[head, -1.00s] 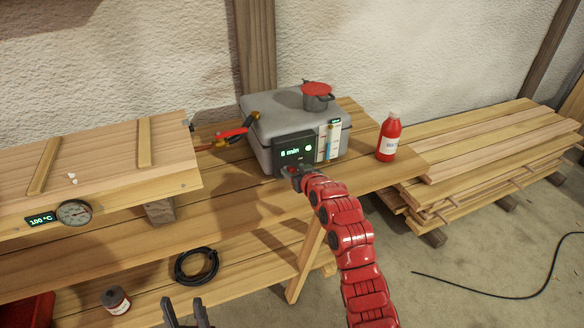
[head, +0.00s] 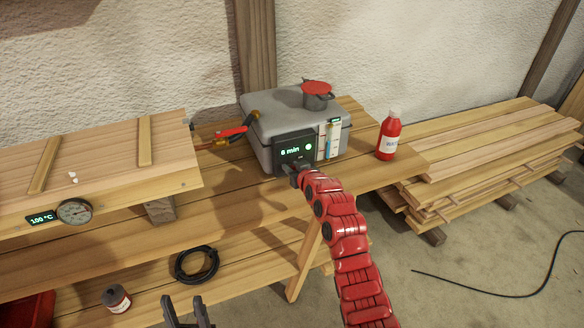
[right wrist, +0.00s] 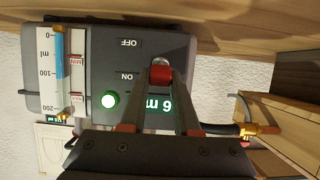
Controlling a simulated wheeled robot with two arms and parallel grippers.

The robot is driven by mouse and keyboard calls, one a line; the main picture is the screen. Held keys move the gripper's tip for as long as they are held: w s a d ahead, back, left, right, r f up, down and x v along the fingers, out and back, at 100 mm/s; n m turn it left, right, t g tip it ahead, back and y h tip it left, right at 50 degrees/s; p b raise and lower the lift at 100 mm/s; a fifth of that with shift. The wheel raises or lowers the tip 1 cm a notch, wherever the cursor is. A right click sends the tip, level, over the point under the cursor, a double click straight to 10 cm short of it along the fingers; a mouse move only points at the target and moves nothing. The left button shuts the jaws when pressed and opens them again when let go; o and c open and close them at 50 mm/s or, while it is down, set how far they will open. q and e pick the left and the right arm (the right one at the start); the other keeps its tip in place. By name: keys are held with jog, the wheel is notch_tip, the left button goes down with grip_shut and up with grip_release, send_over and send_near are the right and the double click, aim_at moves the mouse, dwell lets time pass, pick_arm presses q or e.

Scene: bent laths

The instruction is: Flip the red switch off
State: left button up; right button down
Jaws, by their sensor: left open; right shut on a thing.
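The grey box (head: 262,122) on the bench has a dark panel (right wrist: 105,50) with a green "6 min" display (head: 291,151). In the right wrist view, which shows the panel upside down, the red switch (right wrist: 160,76) sits level with the ON label, and OFF is further up the picture. My right gripper (right wrist: 162,84) is shut on the red switch, one finger on each side. In the head view my right gripper (head: 294,171) is at the panel's lower edge and hides the switch. My left gripper (head: 188,308) is open and empty at the bottom edge.
A green lamp (right wrist: 109,101) is lit on the panel, beside a level gauge (right wrist: 60,72). A red-lidded pot (head: 317,97) stands on the box. A red-handled valve (head: 231,132) is to the left, a red bottle (head: 388,138) to the right.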

jog(key=shift+f, duration=0.1)
jog(key=shift+f+b, duration=0.1)
jog(key=shift+b, duration=0.25)
jog(key=t+b, duration=0.1)
jog(key=b, duration=0.2)
jog(key=f+t+b, duration=0.1)
jog(key=b, duration=0.2)
jog(key=f+t+y+b, duration=0.1)
jog(key=b, duration=0.2)
jog(key=shift+s+d+f, duration=0.1)
jog(key=shift+s, duration=0.15)
jog(key=t+b, duration=0.1)
jog(key=b, duration=0.5)
jog(key=t+y+b, duration=0.1)
jog(key=t+b, duration=0.1)
jog(key=b, duration=0.5)
jog(key=shift+s+f+b, duration=0.1)
jog(key=shift+f+b, duration=0.2)
jog(key=shift+f, duration=0.05)
jog(key=shift+r+t+b, duration=0.3)
jog(key=shift+t+b, duration=0.1)
jog(key=shift+b, duration=0.1)
jog(key=c, duration=0.6)
grip_release()
jog(key=shift+c, duration=0.2)
jog(key=shift+s+f, duration=0.1)
